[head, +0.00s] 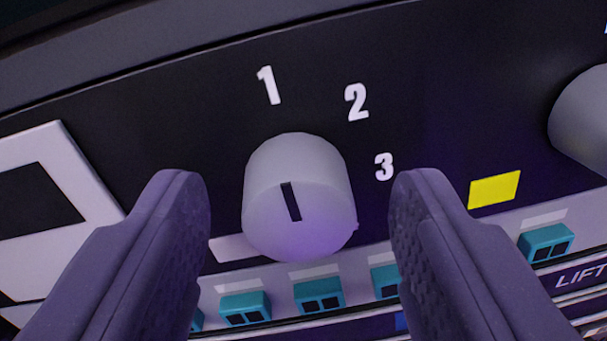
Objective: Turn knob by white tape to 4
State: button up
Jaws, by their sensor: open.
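A light grey round knob (300,200) is in the middle of the head view, on a dark panel. Its short black line tilts up and slightly left, towards the printed 1 (268,85). The 2 (356,102) and the 3 (384,166) run clockwise to its right. No 4 shows. A piece of white tape (230,248) lies at the knob's lower left, partly covered by it. My gripper (300,187) is open, with one finger on each side of the knob and a gap visible on both sides.
A second grey knob (585,120) is cut off at the right edge, with yellow tape (494,190) at its lower left. Teal connectors (320,295) line the panel below. A white-framed dark square (45,200) is at left.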

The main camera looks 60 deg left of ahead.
jog(key=c, duration=1)
jog(key=shift+c, duration=0.2)
